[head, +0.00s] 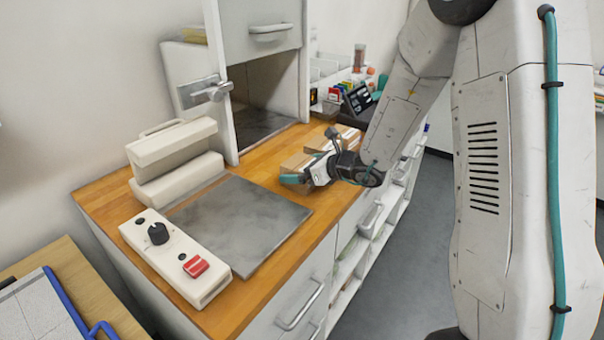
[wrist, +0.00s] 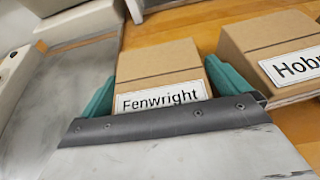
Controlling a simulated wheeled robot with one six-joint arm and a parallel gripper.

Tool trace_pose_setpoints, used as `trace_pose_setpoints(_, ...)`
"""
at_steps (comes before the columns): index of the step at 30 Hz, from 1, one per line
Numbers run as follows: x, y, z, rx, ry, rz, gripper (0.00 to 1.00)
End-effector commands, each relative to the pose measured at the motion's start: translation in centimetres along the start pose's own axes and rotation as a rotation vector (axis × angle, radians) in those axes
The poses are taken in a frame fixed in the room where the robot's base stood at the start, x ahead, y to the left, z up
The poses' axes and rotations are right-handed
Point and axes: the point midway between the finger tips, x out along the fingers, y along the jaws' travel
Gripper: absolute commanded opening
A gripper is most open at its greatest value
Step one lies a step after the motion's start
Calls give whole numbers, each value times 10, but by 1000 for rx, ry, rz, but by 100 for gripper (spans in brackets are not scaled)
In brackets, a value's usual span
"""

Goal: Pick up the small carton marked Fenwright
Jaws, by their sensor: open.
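The small carton marked Fenwright (wrist: 160,72) is a brown box with a white label, seen in the wrist view between the two teal fingers of my gripper (wrist: 158,92). The fingers are open, one on each side of the carton; I cannot tell whether they touch it. In the head view my gripper (head: 302,179) is low over the wooden counter, beside brown cartons. The Fenwright carton (head: 296,162) is partly hidden there by the gripper.
A second carton (wrist: 270,42), its label starting "Hob", stands close on the right. A grey metal plate (head: 238,222) lies to the left on the wooden counter (head: 262,172). A control box (head: 175,255) with a red switch and an open cabinet (head: 262,122) are nearby.

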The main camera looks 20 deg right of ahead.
Motion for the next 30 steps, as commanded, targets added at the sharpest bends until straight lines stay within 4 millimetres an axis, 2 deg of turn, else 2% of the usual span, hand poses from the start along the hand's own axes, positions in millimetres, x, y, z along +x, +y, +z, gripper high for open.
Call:
trace_pose_setpoints(1, 0, 0, 0, 0, 0, 0, 97)
trace_pose_setpoints(6, 0, 0, 0, 0, 0, 0, 53)
trace_pose_setpoints(16, -1, 0, 2, -1, -2, 0, 53)
trace_pose_setpoints(23, -8, 0, 20, -4, -4, -1, 53)
trace_pose_setpoints(26, -14, 0, 34, -5, -5, -2, 53)
trace_pose_setpoints(30, -43, -1, 24, 1, -1, -5, 53)
